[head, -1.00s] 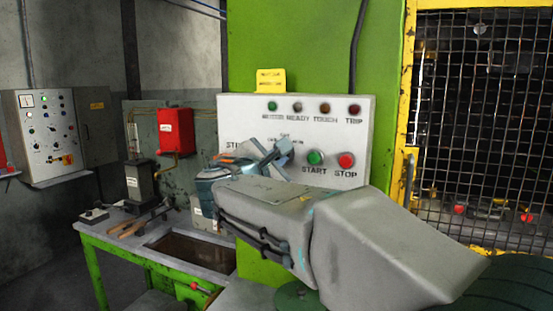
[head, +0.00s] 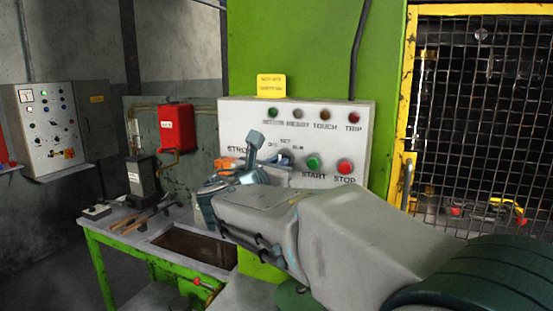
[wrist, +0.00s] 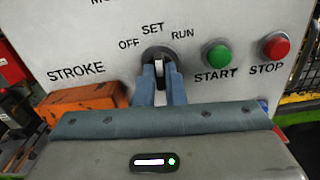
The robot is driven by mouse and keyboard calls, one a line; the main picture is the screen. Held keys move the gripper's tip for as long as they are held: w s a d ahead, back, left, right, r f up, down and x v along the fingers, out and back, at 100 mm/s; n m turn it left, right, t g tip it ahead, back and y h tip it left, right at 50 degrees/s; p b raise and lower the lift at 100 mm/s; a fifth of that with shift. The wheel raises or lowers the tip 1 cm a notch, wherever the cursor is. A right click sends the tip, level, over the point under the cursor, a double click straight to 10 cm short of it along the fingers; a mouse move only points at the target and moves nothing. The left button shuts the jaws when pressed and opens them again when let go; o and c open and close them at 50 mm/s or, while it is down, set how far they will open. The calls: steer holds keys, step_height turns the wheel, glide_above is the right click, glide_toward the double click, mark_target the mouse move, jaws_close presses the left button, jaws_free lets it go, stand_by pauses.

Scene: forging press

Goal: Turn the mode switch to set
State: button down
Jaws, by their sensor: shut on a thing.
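The mode switch (wrist: 158,55) is a dark round selector on the grey panel, with OFF at its left, SET above and RUN at its right. My gripper (wrist: 161,80) has its two blue-grey fingers on either side of the pale switch handle, shut on it. The handle looks about upright, roughly toward SET, but the fingers hide part of it. In the head view the switch (head: 285,157) shows just right of my gripper (head: 270,150), partly hidden by it.
The green START button (wrist: 216,55) and red STOP button (wrist: 275,45) sit close to the right of the switch. An orange box (wrist: 82,110) is at the lower left. A yellow-framed mesh guard (head: 480,120) stands at the right.

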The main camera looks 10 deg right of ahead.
steer(key=shift+n, duration=0.5)
steer(key=c, duration=1.5)
jaws_free()
steer(key=b+v, duration=0.2)
steer(key=v, duration=1.2)
steer(key=shift+d, duration=0.1)
